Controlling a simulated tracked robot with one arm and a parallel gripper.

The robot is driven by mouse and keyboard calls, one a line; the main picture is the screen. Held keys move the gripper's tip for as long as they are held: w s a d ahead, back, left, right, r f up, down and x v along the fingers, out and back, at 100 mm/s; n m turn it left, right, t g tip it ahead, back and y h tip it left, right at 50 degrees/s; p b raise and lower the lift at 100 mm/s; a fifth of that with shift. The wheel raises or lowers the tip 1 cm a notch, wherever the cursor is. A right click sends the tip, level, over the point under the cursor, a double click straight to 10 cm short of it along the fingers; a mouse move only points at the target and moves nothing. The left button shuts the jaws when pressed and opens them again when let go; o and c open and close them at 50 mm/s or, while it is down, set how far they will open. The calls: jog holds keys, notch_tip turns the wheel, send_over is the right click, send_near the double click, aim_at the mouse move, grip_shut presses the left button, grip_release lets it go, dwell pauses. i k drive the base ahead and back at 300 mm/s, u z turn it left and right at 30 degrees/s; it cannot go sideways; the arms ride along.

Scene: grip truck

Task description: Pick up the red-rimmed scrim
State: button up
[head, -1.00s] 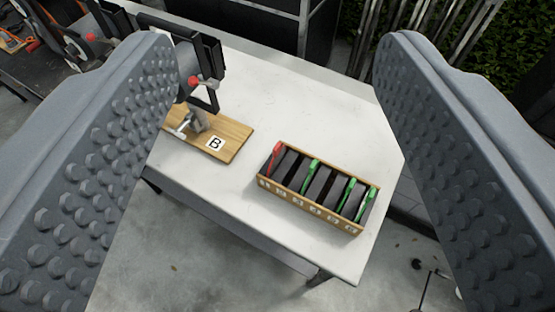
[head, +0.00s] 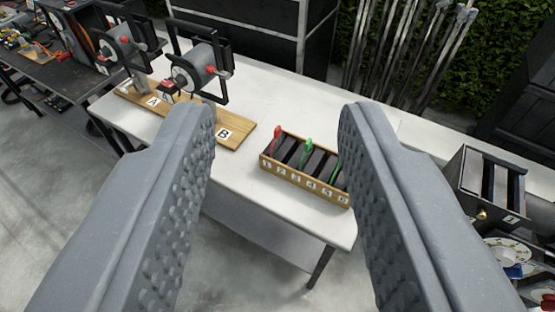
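The red-rimmed scrim (head: 277,139) stands upright in the leftmost slot of a wooden slotted box (head: 300,177) on the white table. Green-rimmed scrims (head: 306,151) stand in other slots of the same box. The right finger hides the box's right end in part. My gripper (head: 278,112) is open and empty. Its two grey studded fingers frame the box from left and right, and it appears above and short of the box, touching nothing.
A dark slotted case (head: 487,185) is at the right. Metal stands (head: 400,55) lean behind. The tabletop around the box is clear.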

aim_at(278, 132)
jog(key=z, duration=0.25)
jog(key=i, duration=1.35)
jog(key=u, duration=0.35)
